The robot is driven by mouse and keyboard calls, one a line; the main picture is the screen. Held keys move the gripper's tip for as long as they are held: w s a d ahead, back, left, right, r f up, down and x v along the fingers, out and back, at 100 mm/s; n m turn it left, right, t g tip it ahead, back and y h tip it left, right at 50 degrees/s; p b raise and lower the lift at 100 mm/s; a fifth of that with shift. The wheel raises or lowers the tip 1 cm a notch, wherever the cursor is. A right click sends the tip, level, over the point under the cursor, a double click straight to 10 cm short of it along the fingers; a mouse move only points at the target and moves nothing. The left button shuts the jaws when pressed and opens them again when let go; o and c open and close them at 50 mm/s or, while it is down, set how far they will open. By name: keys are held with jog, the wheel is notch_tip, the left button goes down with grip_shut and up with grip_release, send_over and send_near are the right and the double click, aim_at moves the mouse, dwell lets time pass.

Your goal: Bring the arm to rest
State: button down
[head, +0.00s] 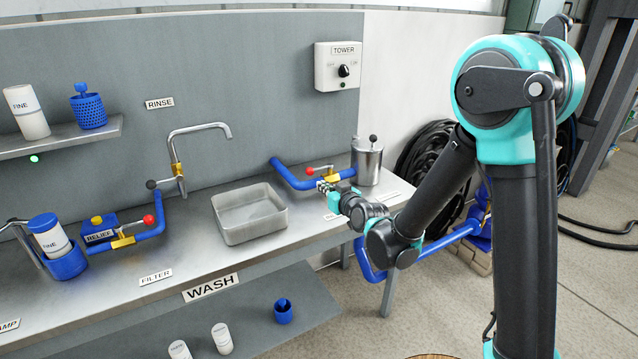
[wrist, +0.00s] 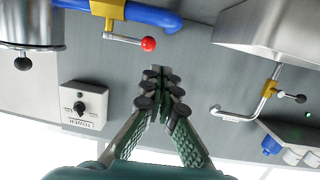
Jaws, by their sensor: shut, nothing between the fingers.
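My arm (head: 440,190) reaches from the right over the right end of the steel bench (head: 190,248). My gripper (head: 330,184) is shut and empty, just in front of the blue pipe (head: 292,177) with the red-knobbed lever. It also shows in the wrist view (wrist: 160,75), with its fingertips together against a view of the grey back panel. The red knob (wrist: 149,44) shows just beyond the fingertips there. I cannot tell from these frames whether the gripper touches the pipe or lever.
A steel canister (head: 368,163) stands close behind my gripper. A metal basin (head: 250,213) sits to its left, below a bent tap (head: 200,130). A TOWER switch box (head: 337,66) is on the wall. Black hoses (head: 430,160) hang behind my arm.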

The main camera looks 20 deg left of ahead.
jog(key=s+d+f+m+g+h, duration=0.1)
jog(key=d+h, duration=0.1)
jog(key=d, duration=0.7)
jog(key=s+d+f+m+h, duration=0.2)
jog(key=d+h, duration=0.1)
jog(key=d, duration=0.7)
jog(key=s+d+f+m+g+h, duration=0.1)
jog(key=d+h, duration=0.1)
jog(key=d, duration=0.7)
jog(key=s+d+f+m+g+h, duration=0.2)
jog(key=s+d+f, duration=0.1)
jog(key=s+d, duration=0.4)
jog(key=s+d+f+m+g+h, duration=0.2)
jog(key=s+d+f+m, duration=0.1)
jog(key=s+d, duration=0.5)
jog(key=d, duration=0.3)
jog(key=shift+s+f, duration=0.2)
